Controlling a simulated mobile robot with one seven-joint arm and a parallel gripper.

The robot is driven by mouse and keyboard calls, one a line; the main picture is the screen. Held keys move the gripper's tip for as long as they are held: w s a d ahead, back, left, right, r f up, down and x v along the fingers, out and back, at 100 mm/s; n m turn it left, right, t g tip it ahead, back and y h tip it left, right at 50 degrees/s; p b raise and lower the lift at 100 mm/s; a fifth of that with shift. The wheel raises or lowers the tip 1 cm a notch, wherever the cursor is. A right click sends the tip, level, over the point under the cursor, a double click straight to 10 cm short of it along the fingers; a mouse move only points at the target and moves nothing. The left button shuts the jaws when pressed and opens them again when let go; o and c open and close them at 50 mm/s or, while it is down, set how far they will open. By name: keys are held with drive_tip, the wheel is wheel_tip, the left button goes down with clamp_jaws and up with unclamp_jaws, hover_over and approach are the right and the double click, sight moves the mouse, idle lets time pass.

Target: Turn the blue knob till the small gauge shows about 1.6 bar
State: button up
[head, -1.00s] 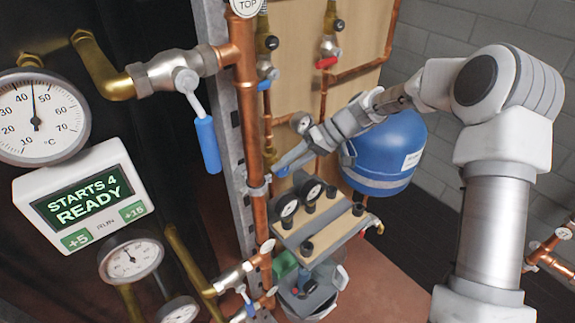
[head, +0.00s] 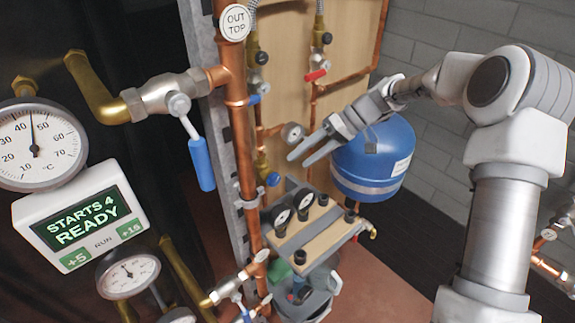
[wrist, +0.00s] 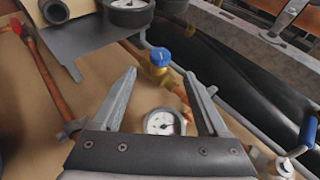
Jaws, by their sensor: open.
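The blue knob (head: 273,179) sits on a brass valve on the copper pipe, in front of the wooden board. It also shows in the wrist view (wrist: 160,57), beyond and between the fingertips. The small gauge (head: 292,132) is on the pipework above the knob; in the wrist view it (wrist: 162,122) lies near the base of the fingers. Its scale is too small to read in either view. My gripper (head: 297,160) is open and empty, apart from the knob, to its upper right in the head view. Its spread fingers (wrist: 160,76) show fully in the wrist view.
A blue tank (head: 375,165) stands right behind my gripper. A shelf (head: 322,243) with black-rimmed gauges (head: 282,217) and black fittings lies below the knob. A red-handled valve (head: 317,75) is above. A blue lever (head: 201,164) hangs at the left.

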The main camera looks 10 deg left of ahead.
drive_tip(key=p+v, duration=0.1)
drive_tip(key=v, duration=0.8)
drive_tip(key=s+d+r+m+t+h, duration=0.25)
drive_tip(key=s+r, duration=0.25)
drive_tip(key=s, duration=0.3)
drive_tip(key=s+d+r+m+t+h, duration=0.1)
drive_tip(key=s+d+r+t+h, duration=0.1)
drive_tip(key=s+r+h, duration=0.35)
drive_tip(key=s+d+m+t+h, duration=0.1)
drive_tip(key=s+d+m+t, duration=0.15)
drive_tip(key=s, duration=0.55)
drive_tip(key=s+d+m+t, duration=0.1)
drive_tip(key=s+d+m, duration=0.15)
drive_tip(key=s, duration=0.55)
wheel_tip(320, 180, up, 14)
drive_tip(key=d+p, duration=0.1)
drive_tip(key=p, duration=1.4)
drive_tip(key=shift+f+n+t, duration=0.2)
drive_tip(key=shift+n+t, duration=0.1)
drive_tip(key=shift+n, duration=0.05)
drive_tip(key=shift+s+d, duration=0.1)
drive_tip(key=shift+s, duration=0.05)
